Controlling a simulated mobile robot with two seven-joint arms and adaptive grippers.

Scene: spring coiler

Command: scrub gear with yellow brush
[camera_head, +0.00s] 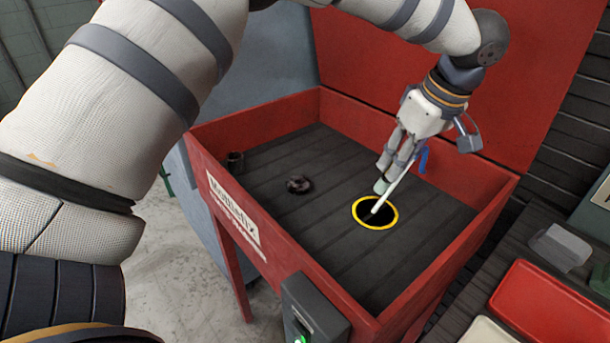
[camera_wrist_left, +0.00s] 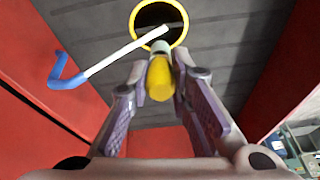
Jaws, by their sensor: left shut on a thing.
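My left gripper (camera_head: 391,163) is above the red wash basin (camera_head: 300,106), over its right part, fingers pointing down. It is shut on the yellow brush (camera_wrist_left: 160,82), whose yellow part shows between the fingers in the left wrist view. The brush's pale end (camera_head: 381,186) points down, close to the yellow-ringed hole (camera_head: 356,221). A dark round part, probably the gear (camera_head: 298,184), lies on the basin's dark slatted floor, left of the gripper and apart from it. My right gripper is not in view.
A white tube with a blue bent end (camera_wrist_left: 68,75) reaches over the hole beside my gripper. A small dark cylinder (camera_head: 235,160) stands in the basin's left corner. The raised red lid (camera_head: 450,85) is behind. A red tray (camera_head: 545,300) is at right.

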